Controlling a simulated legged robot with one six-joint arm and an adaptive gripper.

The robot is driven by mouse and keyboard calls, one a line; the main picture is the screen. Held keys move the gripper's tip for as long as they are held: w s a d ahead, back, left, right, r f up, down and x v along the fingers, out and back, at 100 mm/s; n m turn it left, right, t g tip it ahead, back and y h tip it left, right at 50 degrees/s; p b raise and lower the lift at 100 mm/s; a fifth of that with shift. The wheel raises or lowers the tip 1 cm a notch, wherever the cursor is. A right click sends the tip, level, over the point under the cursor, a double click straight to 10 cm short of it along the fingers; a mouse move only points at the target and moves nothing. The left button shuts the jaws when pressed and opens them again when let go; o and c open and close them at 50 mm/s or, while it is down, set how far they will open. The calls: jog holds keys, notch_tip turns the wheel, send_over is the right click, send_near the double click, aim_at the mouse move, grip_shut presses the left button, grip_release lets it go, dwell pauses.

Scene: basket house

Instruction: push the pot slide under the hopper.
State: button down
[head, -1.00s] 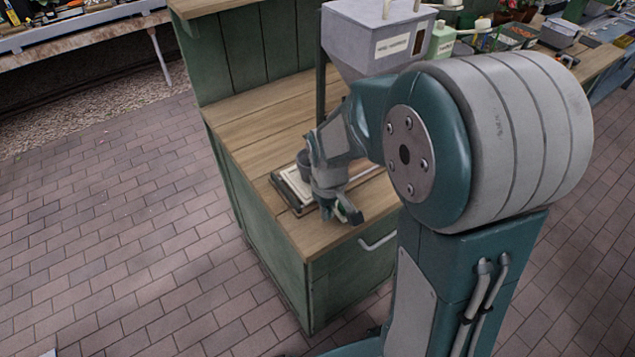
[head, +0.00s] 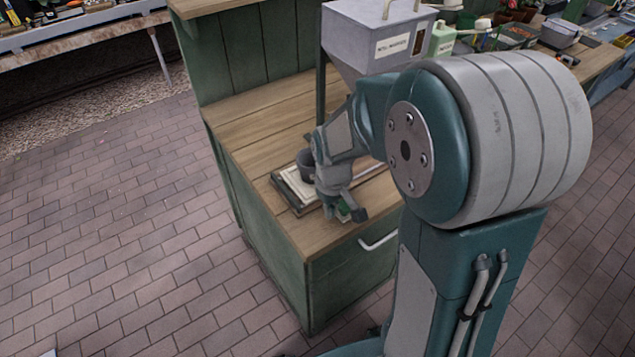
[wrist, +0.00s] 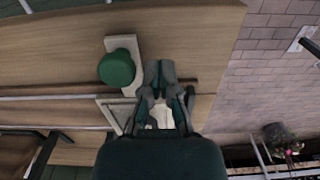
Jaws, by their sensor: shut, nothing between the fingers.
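The pot slide (head: 291,184) is a cream-framed carriage on rails across the wooden counter. A dark grey pot (head: 304,163) stands on it, partly hidden by my wrist. A round green knob (wrist: 117,68) on a cream plate belongs to the slide's near end; a bit of green also shows by my fingers in the head view. The grey hopper (head: 372,45) hangs over the counter, behind my arm. My gripper (head: 352,212) points down near the counter's front edge. In the wrist view my gripper (wrist: 165,68) is shut and empty, beside the knob; contact is unclear.
The wooden counter (head: 255,125) is bare to the left of the slide. A drawer handle (head: 378,241) is on its green front. A light green container (head: 442,40) and trays stand farther right. The brick floor at left is clear.

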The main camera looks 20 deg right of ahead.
jog(key=shift+w+d, duration=0.9)
jog(key=shift+d, duration=1.9)
jog(key=shift+w+d, duration=0.9)
jog(key=shift+d, duration=1.85)
jog(key=shift+w+d, duration=0.9)
jog(key=shift+d, duration=1.9)
jog(key=shift+s+a+r, duration=0.1)
jog(key=shift+a+r, duration=0.15)
jog(key=shift+r, duration=0.6)
jog(key=shift+s+a+r, duration=0.1)
jog(key=shift+a+r, duration=0.2)
jog(key=shift+r, duration=0.55)
jog(key=shift+s+a+r, duration=0.1)
jog(key=shift+a+r, duration=0.15)
jog(key=shift+r, duration=0.6)
jog(key=s+a+r+m+t, duration=0.2)
jog(key=s+a+r+t, duration=0.1)
jog(key=s+a+r, duration=0.65)
jog(key=s+a+r+m+t, duration=0.1)
jog(key=s+a+r+t, duration=0.1)
jog(key=s+a, duration=0.4)
jog(key=s+r, duration=0.1)
jog(key=s, duration=0.2)
jog(key=shift+s+a+r+m+t, duration=0.25)
jog(key=shift+s+m+t, duration=0.05)
jog(key=shift+s, duration=0.1)
